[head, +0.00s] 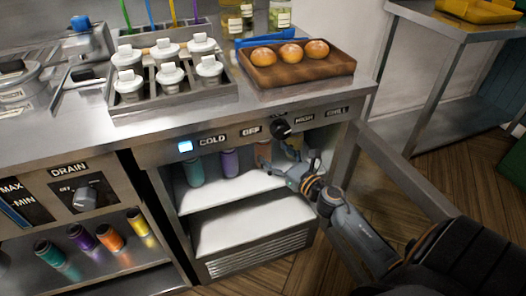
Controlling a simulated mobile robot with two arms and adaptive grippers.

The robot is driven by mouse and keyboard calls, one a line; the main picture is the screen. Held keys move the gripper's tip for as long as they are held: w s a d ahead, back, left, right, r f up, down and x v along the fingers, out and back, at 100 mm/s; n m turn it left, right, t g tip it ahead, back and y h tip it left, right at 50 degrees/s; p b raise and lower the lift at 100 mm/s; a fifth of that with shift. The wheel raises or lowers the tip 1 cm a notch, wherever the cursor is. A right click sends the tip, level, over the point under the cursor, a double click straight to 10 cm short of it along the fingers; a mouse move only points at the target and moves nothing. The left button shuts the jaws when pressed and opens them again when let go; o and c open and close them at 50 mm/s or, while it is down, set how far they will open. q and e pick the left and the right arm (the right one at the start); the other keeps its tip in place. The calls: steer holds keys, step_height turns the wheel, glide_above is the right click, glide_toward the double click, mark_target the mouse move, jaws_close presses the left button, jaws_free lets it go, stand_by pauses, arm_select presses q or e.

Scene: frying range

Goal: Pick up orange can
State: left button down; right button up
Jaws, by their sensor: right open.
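One orange can (263,153) stands inside the open cold cabinet, partly hidden behind my right gripper. Another orange can (110,238) lies tilted on the lower left shelf, between a purple and a yellow can. My right gripper (289,166) reaches into the cabinet opening from the right. Its jaws are open, and it is close to the orange can there; whether it touches the can is hard to tell. My left gripper is not in view.
A teal can (194,170) and a purple can (229,162) stand left of the orange one in the cabinet. The open cabinet door (400,170) extends at the right. A wooden tray (300,75) with three buns sits on the counter (60,145) above.

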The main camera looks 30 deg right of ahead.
mark_target(269, 148)
steer(key=shift+w+a, duration=0.15)
steer(key=shift+w, duration=1.25)
steer(key=shift+w+a, duration=0.1)
steer(key=shift+w, duration=1.25)
steer(key=c, duration=1.4)
steer(key=shift+r, duration=0.1)
steer(key=shift+c, duration=0.6)
steer(key=shift+r, duration=0.15)
